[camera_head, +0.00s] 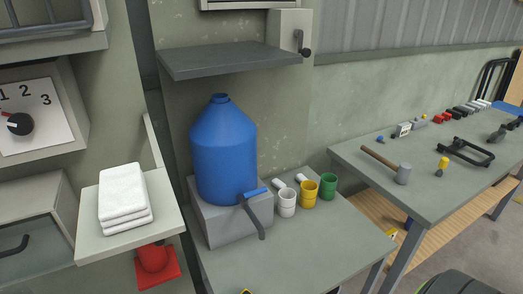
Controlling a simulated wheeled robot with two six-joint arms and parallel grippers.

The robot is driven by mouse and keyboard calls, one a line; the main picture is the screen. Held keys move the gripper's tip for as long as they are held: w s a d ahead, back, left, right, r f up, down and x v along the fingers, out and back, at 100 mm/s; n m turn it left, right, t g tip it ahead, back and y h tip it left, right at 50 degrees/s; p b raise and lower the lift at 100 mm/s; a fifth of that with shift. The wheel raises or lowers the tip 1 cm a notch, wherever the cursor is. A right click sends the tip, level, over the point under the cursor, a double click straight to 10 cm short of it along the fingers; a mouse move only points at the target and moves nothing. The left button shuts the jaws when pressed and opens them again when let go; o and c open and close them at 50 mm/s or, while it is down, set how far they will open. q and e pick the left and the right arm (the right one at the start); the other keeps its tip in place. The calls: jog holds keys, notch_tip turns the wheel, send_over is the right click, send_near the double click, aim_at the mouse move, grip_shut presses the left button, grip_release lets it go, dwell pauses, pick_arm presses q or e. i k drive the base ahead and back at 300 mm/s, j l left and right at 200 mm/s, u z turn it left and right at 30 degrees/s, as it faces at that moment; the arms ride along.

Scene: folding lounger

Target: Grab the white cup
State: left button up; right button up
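The white cup (287,204) stands upright on a grey-green table (330,240), just right of a large blue jug (224,150). It is the leftmost of a short row, with a yellow cup (308,196) and a green cup (328,187) to its right. Small white pieces show behind the white and yellow cups; I cannot tell what they are. Neither my left nor my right gripper is in view.
The jug sits on a grey block (228,223) with a blue-handled lever (252,212) close left of the white cup. A shelf (225,62) hangs above. Folded white towels (124,194) lie left. A tool bench (430,200) stands right. The table's front is mostly clear.

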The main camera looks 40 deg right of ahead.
aim_at(287, 198)
jog(key=z, duration=1.35)
jog(key=i+l+u, duration=0.1)
jog(key=l, duration=0.15)
jog(key=i+l, duration=0.1)
jog(key=l, duration=0.2)
jog(key=u, duration=0.05)
